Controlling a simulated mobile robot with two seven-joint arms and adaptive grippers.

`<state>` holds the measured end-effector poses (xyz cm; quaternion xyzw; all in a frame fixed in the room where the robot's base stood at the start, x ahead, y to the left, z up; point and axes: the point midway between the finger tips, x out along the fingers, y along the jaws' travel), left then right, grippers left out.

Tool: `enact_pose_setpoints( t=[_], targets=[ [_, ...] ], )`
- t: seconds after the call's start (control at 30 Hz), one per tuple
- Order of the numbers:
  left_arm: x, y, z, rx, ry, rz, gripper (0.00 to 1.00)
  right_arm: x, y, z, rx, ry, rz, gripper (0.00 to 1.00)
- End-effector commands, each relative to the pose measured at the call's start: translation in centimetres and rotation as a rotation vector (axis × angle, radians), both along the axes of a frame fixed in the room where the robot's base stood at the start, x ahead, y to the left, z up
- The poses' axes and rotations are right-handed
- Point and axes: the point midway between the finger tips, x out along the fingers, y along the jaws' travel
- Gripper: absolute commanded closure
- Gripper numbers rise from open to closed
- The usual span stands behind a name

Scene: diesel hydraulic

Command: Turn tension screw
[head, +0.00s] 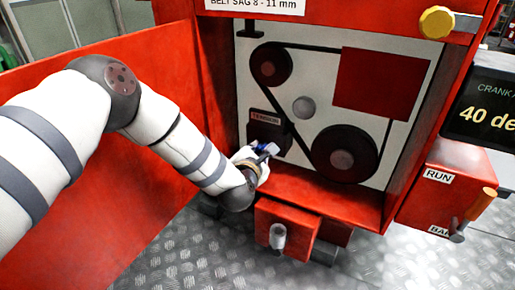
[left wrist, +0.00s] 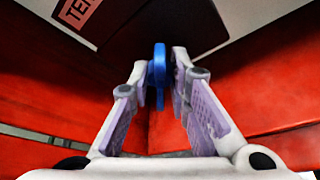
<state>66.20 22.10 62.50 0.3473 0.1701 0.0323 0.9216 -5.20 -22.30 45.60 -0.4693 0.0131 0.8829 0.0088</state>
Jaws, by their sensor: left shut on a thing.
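The tension screw (left wrist: 159,72) shows in the left wrist view as a blue, upright, flat head between my left fingers. My left gripper (left wrist: 160,85) is shut on it. In the head view my left gripper (head: 262,152) is just below the dark block labelled TENSION (head: 264,117), with a bit of blue (head: 263,146) at its fingers. The rest of the screw is hidden by the fingers. My right gripper is in neither view.
Behind the screw is the belt drive, with a large lower pulley (head: 345,153), a smaller upper pulley (head: 271,65) and a red block (head: 383,83). A red open door panel (head: 140,55) stands left. A red box with a grey knob (head: 278,236) is below. A RUN/BAR lever (head: 480,205) is at right.

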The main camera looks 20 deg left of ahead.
Motion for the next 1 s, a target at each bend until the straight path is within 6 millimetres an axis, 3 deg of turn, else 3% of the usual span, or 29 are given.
enact_pose_setpoints(
  t=[1.0],
  targets=[
    [0.01,-0.08,-0.15,0.964,-0.076,-0.003,1.0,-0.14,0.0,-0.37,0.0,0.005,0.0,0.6]
  ],
)
